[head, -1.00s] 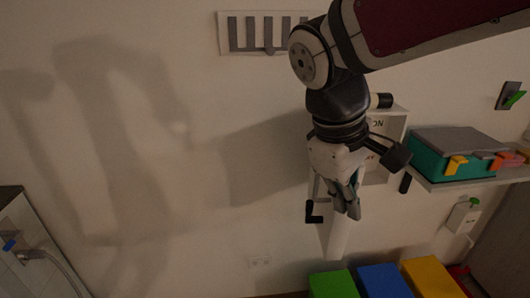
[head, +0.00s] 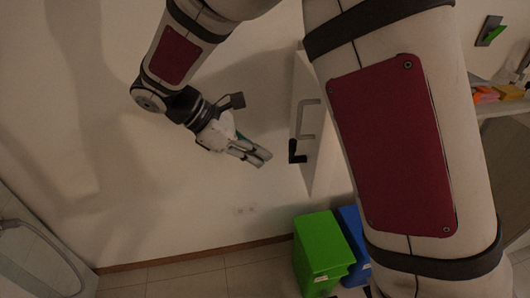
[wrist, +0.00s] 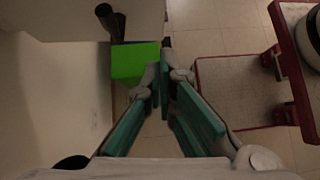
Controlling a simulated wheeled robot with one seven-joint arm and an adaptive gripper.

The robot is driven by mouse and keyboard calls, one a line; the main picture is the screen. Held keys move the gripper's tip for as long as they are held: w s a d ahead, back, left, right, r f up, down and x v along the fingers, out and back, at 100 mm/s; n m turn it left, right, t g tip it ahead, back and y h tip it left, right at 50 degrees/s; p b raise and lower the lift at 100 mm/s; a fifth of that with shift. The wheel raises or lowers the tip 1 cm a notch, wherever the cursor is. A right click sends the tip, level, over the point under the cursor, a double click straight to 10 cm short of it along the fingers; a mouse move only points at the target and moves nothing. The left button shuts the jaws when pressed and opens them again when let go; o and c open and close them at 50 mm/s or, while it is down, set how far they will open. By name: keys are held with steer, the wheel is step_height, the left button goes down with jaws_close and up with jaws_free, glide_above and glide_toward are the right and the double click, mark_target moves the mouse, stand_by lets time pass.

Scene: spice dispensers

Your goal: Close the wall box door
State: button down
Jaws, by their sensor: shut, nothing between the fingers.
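The wall box door (head: 315,130) is a white panel that stands out from the wall in the head view, swung open. It carries a grey bar handle (head: 303,118) and a black lever handle (head: 295,152). My gripper (head: 266,157) is left of the door, apart from it, with its fingers pointing right toward the black lever. Its fingers are together and empty; they also show in the wrist view (wrist: 166,72). My own arm hides most of the box behind the door.
A green bin (head: 320,250) and a blue bin (head: 352,235) stand on the floor below the door. A shelf (head: 505,108) with coloured items is at the right. A green-marked switch (head: 490,30) is on the wall. The wall left of my gripper is clear.

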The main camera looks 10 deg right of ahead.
mark_target(313, 178)
steer(key=shift+s+d+f+p, duration=0.2)
steer(key=shift+d+f, duration=0.7)
steer(key=shift+d, duration=0.7)
steer(key=shift+s+d+f+p, duration=0.15)
steer(key=shift+d+f+p, duration=0.15)
steer(key=shift+d+f, duration=1)
steer(key=shift+s+d+f+p, duration=0.2)
steer(key=shift+d+f, duration=0.35)
steer(key=shift+d, duration=1.35)
